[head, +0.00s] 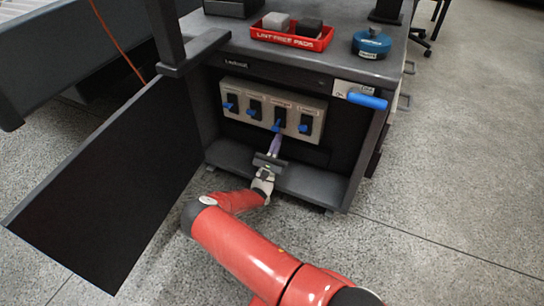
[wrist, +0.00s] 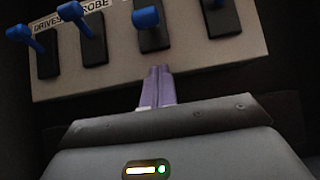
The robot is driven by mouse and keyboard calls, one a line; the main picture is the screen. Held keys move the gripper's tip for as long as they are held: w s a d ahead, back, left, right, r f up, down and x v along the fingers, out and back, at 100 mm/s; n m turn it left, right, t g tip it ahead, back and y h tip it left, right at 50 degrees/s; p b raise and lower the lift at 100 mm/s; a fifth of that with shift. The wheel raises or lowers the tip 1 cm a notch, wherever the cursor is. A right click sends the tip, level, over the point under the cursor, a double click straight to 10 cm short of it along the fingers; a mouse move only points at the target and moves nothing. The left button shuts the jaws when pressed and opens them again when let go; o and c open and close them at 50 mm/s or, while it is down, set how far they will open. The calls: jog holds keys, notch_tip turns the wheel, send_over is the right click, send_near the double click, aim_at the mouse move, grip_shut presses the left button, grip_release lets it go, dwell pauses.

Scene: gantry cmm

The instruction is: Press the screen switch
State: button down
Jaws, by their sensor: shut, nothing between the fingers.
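A pale switch panel (head: 268,92) with several black switches, each with a blue lever, is inside the open cabinet. In the wrist view, the panel (wrist: 110,75) carries labels; only "DRIVES" and "PROBE" read, so I cannot tell which switch is the screen one. My gripper (head: 277,139) is shut and empty, its purple fingers pointing at the third switch from the left (head: 280,115). In the wrist view, the fingertips (wrist: 158,72) sit just below that switch's blue lever (wrist: 145,17); I cannot tell whether they touch.
The cabinet door (head: 105,185) stands open at the left. The cabinet's lower shelf (head: 310,183) lies beneath the panel. A blue handle (head: 367,101) sticks out at the upper right. A red tray (head: 291,37) and blue round container (head: 371,43) stand on top.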

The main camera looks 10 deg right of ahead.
aim_at(277, 124)
jog(key=shift+s+a+r, duration=0.2)
jog(key=shift+s+r, duration=0.05)
jog(key=shift+r, duration=0.25)
jog(key=shift+s+a+r, duration=0.25)
jog(key=shift+s+r, duration=0.05)
jog(key=shift+r, duration=0.25)
jog(key=shift+s+a+r, duration=0.2)
jog(key=shift+s+r, duration=0.05)
jog(key=shift+r, duration=0.25)
jog(key=shift+s+a+r+p, duration=0.15)
jog(key=shift+r+p, duration=0.05)
jog(key=shift+p, duration=0.6)
